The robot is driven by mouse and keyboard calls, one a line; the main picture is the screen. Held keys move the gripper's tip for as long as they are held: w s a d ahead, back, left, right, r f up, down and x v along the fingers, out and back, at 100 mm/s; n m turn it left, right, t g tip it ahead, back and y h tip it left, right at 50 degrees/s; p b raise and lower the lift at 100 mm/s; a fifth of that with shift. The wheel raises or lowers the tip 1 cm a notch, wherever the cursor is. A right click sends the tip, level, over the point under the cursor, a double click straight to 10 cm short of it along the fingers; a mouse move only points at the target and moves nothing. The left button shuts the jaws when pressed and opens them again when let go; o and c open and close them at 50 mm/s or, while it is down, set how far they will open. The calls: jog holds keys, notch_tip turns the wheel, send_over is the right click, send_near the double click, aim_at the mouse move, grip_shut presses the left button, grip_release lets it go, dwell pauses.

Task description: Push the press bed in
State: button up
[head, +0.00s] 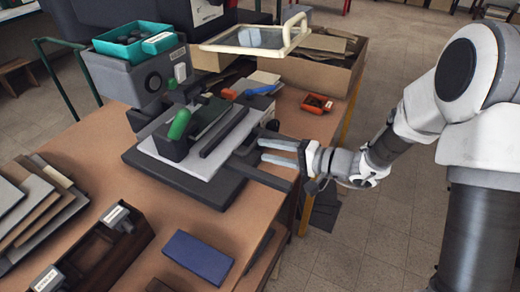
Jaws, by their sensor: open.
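The press (125,78) is a grey machine at the back left of the table, with a teal tray on its top. Its bed, a light grey plate (200,164), sticks out in front of it over a dark base. A dark block with a green knob (180,124) and a long dark bar (224,133) lie on the bed. My gripper (262,150) reaches in from the right, its two pale fingers apart and empty. The fingertips are close to the bed's right edge; I cannot tell whether they touch it.
A blue flat block (197,256) and a dark wooden tray (112,252) lie at the front. Stacked boards (30,205) lie at the left. A small orange bin (317,104) and a cardboard box (320,70) are behind my gripper. Open floor is at the right.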

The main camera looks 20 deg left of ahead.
jog(key=shift+x, duration=1.6)
jog(key=shift+c, duration=0.2)
grip_shut()
